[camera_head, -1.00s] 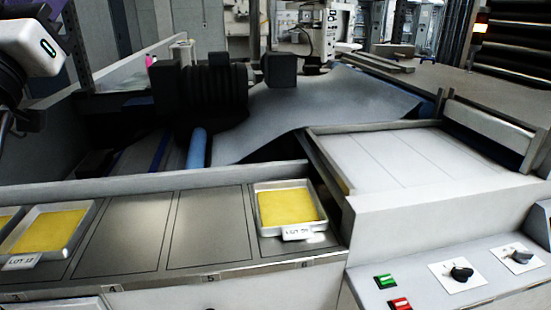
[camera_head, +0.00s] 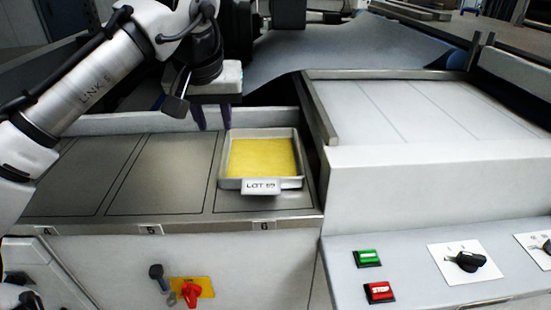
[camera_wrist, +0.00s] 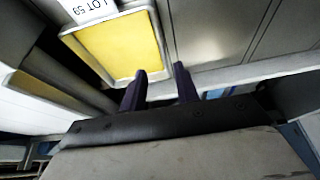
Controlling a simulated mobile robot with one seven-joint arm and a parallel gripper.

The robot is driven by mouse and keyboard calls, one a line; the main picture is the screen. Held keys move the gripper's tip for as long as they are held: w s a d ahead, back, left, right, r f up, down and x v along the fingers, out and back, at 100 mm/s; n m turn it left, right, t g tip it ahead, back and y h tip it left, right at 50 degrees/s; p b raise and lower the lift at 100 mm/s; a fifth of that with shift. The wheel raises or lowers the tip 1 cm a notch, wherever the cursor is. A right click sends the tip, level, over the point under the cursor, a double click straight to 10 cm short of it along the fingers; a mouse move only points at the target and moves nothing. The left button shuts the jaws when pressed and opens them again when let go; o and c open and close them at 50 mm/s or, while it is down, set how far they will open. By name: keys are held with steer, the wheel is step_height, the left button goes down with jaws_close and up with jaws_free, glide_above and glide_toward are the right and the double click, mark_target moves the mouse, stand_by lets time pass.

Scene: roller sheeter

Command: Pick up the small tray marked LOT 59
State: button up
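The small tray (camera_head: 262,186) is a shallow metal tray with a yellow bottom and a white label reading LOT 59 on its front. It sits in the slot numbered 6, at the right end of the metal shelf. In the wrist view the tray (camera_wrist: 155,61) lies just beyond my fingertips, its label at the top edge. My gripper (camera_head: 213,118) hangs at the tray's back left corner, apart from its front label. In the wrist view my gripper (camera_wrist: 160,78) shows two dark fingers spread apart with nothing between them. Whether a finger touches the rim is unclear.
Empty slots (camera_head: 165,172) lie left of the tray. A raised white roller-machine bed (camera_head: 410,110) borders it on the right. A low ledge (camera_head: 90,123) runs behind the shelf. A panel with green (camera_head: 368,258) and red STOP (camera_head: 380,292) buttons is at the lower right.

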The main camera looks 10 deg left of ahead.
glide_above(223, 153)
steer(key=s, duration=0.3)
steer(key=f, duration=0.4)
steer(key=d+f, duration=0.1)
steer(key=f, duration=0.1)
steer(key=shift+w+a+p+x, duration=0.15)
steer(key=shift+p+x, duration=0.1)
steer(key=shift+x, duration=1.1)
steer(key=shift+w+a+p+x, duration=0.1)
steer(key=shift+w+p+x, duration=0.1)
steer(key=shift+x, duration=1.2)
steer(key=shift+r, duration=0.15)
jaws_close()
